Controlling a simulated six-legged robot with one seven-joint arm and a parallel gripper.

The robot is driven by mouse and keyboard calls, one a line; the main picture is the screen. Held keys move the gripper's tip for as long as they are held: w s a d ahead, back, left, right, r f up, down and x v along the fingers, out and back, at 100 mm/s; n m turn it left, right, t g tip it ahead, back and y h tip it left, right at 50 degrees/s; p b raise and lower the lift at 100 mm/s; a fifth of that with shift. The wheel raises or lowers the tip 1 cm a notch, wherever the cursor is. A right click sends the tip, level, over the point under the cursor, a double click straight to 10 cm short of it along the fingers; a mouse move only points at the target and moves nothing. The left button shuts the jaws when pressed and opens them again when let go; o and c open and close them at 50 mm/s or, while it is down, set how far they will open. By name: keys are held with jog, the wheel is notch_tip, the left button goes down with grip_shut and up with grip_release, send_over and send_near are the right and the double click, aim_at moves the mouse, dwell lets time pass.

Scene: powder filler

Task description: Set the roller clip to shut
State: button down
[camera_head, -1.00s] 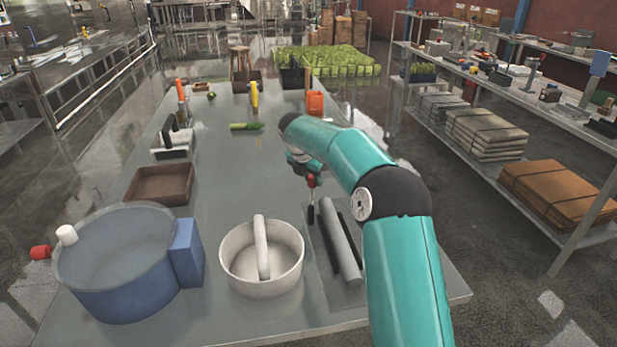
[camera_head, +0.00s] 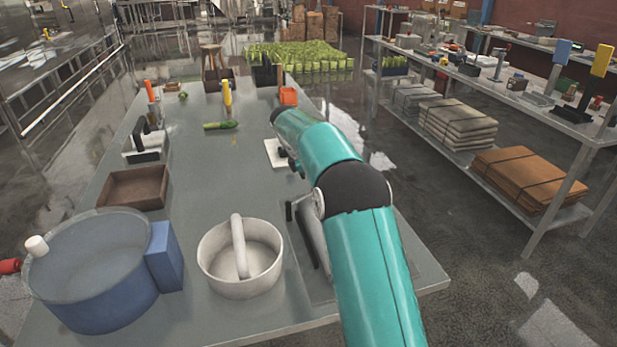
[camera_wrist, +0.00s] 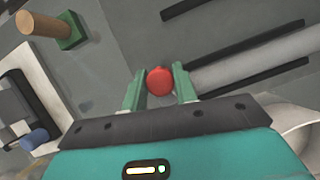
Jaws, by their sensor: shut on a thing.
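My gripper (camera_wrist: 160,74) has its green fingers on either side of a round red knob (camera_wrist: 160,81) and is shut on it. In the head view my arm hides the gripper and the knob. A long grey roller (camera_wrist: 270,55) lies between dark bars (camera_wrist: 240,40) just right of the knob in the wrist view. Part of the roller (camera_head: 313,238) also shows beside my arm in the head view. I cannot tell how the knob joins the roller clip, or whether the clip is open or shut.
A white pot (camera_head: 212,262) and a blue drum (camera_head: 95,300) stand left of the roller. A brown tray (camera_head: 112,200) lies behind them. In the wrist view a wooden cylinder on a green base (camera_wrist: 70,32) and a white plate (camera_wrist: 42,72) are at left.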

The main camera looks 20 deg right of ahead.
jog(key=shift+s+d+r+m+g+y, duration=0.15)
jog(key=shift+s+m+g, duration=0.1)
jog(key=shift+s+m, duration=0.35)
jog(key=shift+s+d+f+m+g+y, duration=0.15)
jog(key=shift+s+m+g, duration=0.1)
jog(key=shift+s+m, duration=0.3)
jog(key=shift+s+m+g, duration=0.3)
jog(key=shift+s+m, duration=0.55)
jog(key=shift+m, duration=0.3)
jog(key=c, duration=1.1)
grip_release()
jog(key=shift+s+r, duration=0.1)
jog(key=v, duration=1.3)
jog(key=shift+w+r, duration=0.3)
jog(key=shift+r, duration=0.05)
